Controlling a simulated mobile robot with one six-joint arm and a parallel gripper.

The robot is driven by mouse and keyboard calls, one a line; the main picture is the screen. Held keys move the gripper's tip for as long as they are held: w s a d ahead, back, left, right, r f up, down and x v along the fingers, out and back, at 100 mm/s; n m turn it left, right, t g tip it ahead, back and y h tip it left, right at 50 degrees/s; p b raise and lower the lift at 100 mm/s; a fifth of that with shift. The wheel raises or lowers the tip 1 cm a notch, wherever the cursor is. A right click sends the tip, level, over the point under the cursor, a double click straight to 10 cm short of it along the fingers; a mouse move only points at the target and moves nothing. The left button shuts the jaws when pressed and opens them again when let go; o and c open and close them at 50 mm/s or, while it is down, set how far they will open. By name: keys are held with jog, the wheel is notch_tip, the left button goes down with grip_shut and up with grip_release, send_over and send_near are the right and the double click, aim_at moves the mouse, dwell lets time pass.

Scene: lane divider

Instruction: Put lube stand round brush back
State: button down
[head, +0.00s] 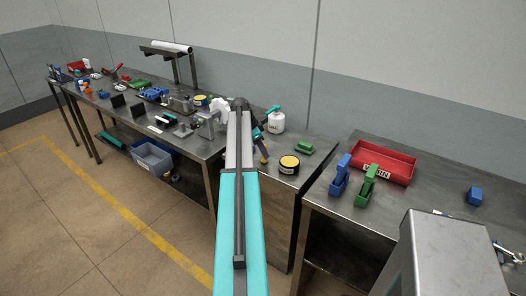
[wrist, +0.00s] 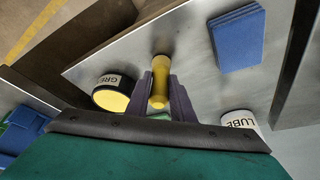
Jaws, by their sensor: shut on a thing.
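My gripper (wrist: 160,88) is shut on the yellow handle of the round brush (wrist: 160,65), with a purple finger on each side. The bristles cannot be made out clearly. A white LUBE bottle (head: 276,122) stands behind my gripper; it also shows at the right of the wrist view (wrist: 238,119). No separate brush stand can be made out.
A black grease tin with a yellow lid (head: 289,165) stands close to the brush. A green block (head: 304,148) lies behind it. A blue stack of pads (wrist: 237,38) lies on the bench in the wrist view. A red bin (head: 382,161) stands on the right bench.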

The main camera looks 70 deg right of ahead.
jog(key=shift+f, duration=0.1)
jog(key=c, duration=1.5)
grip_release()
jog(key=shift+c, duration=0.2)
jog(key=b+v, duration=0.2)
jog(key=v, duration=1)
jog(key=shift+b, duration=0.35)
